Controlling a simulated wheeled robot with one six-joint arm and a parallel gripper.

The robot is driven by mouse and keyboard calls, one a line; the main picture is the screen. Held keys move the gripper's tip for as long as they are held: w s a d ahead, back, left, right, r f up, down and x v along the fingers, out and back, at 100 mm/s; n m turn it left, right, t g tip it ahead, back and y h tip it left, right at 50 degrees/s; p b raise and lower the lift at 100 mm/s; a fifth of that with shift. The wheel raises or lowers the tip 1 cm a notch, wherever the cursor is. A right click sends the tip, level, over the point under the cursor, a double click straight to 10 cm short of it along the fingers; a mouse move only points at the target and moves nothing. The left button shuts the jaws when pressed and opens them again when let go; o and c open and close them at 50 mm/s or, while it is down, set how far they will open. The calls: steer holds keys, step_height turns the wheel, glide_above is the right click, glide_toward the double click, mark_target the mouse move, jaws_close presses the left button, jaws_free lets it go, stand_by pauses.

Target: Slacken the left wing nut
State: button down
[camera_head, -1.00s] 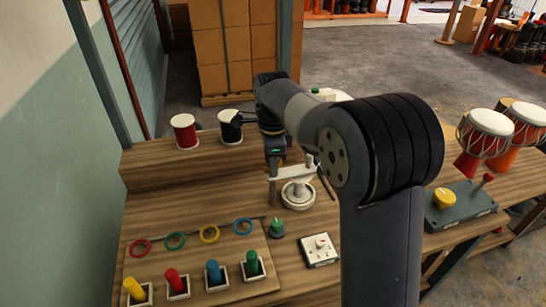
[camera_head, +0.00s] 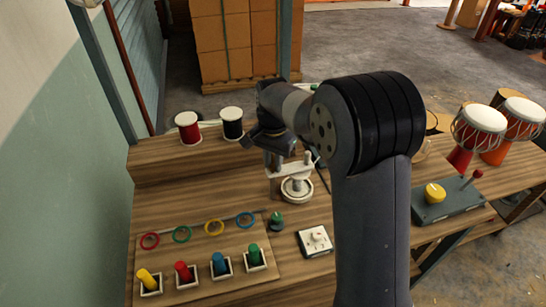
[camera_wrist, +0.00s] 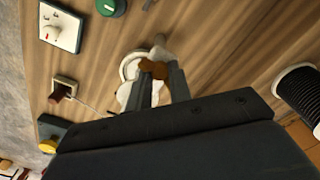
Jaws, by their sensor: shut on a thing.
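A pale clamp (camera_head: 291,171) with a crossbar stands over a round white base (camera_head: 297,190) on the wooden bench. My gripper (camera_head: 275,163) comes down at the left end of the crossbar. In the wrist view my gripper (camera_wrist: 158,78) has its two fingers closed on a brass-brown piece, the left wing nut (camera_wrist: 153,67). The fingers cover part of it, and in the head view I cannot make it out. A pale post (camera_head: 308,158) rises at the crossbar's right end. The clamp also shows as white parts behind the fingers in the wrist view (camera_wrist: 127,70).
A green knob (camera_head: 276,221) and a white switch box (camera_head: 315,240) stand in front of the clamp. Red (camera_head: 188,127) and black (camera_head: 231,123) spools stand on the raised shelf behind. A grey box with a yellow knob (camera_head: 435,193) lies right, near drums (camera_head: 478,131).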

steer(key=n+p, duration=0.1)
steer(key=n, duration=0.3)
steer(key=shift+n, duration=0.4)
steer(key=n+p, duration=0.1)
steer(key=n, duration=0.4)
steer(key=n+p, duration=0.1)
steer(key=n, duration=0.8)
steer(key=shift+n, duration=0.3)
steer(key=n, duration=0.9)
steer(key=shift+n+p, duration=0.35)
steer(key=shift+n, duration=0.05)
steer(key=n, duration=0.4)
steer(key=shift+n, duration=2.6)
